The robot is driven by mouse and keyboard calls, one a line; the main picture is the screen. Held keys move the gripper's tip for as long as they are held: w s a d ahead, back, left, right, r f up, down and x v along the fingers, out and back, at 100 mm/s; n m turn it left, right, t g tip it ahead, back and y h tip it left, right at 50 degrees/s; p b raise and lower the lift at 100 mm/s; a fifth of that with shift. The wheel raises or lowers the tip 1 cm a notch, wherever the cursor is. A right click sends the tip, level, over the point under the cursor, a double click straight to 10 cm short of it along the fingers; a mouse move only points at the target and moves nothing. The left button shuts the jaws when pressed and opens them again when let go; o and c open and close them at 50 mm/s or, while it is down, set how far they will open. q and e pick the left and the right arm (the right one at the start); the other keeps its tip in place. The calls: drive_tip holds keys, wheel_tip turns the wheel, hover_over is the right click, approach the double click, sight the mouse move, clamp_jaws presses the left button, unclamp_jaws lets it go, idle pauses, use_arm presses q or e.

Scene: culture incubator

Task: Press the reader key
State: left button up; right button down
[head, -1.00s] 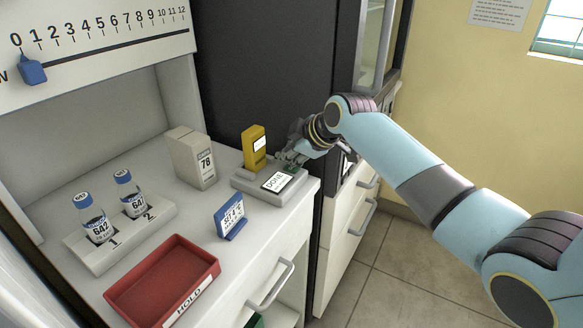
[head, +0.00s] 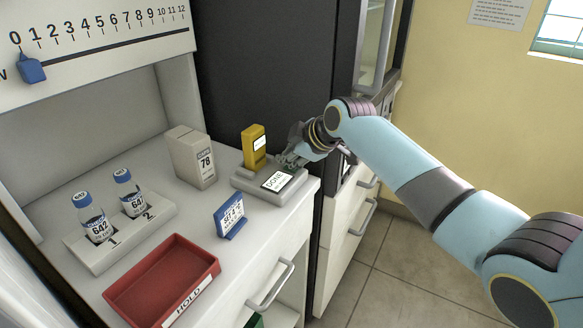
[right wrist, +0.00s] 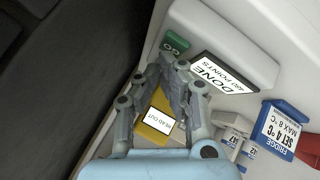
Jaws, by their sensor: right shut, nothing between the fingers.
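The reader (head: 247,184) is a low grey block near the counter's right edge. Its screen (head: 275,180) reads DONE. In the right wrist view the screen (right wrist: 222,75) reads DONE with a points line under it. The green GO key (right wrist: 176,43) lies beside the screen; in the head view I cannot make it out behind my fingers. A yellow logger (head: 254,146) stands upright at the reader's back, and its label reads READ OUT in the right wrist view (right wrist: 158,120). My right gripper (head: 288,160) is shut and empty, its tips close to the key; contact cannot be told.
A grey box marked 78 (head: 195,158) stands left of the reader. A blue fridge sign (head: 230,215) stands in front. A red HOLD tray (head: 165,280) and a rack (head: 95,258) with two bottles are farther left. A dark cabinet (head: 270,70) rises behind.

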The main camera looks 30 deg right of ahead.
sight(289, 168)
drive_tip(key=shift+f, duration=0.35)
idle(0.6)
drive_tip(key=shift+r, duration=0.1)
drive_tip(key=shift+r+p, duration=0.65)
drive_tip(key=shift+r, duration=0.05)
wheel_tip(289, 168, up, 5)
drive_tip(key=p, duration=0.5)
drive_tip(key=shift+r, duration=0.1)
idle(0.6)
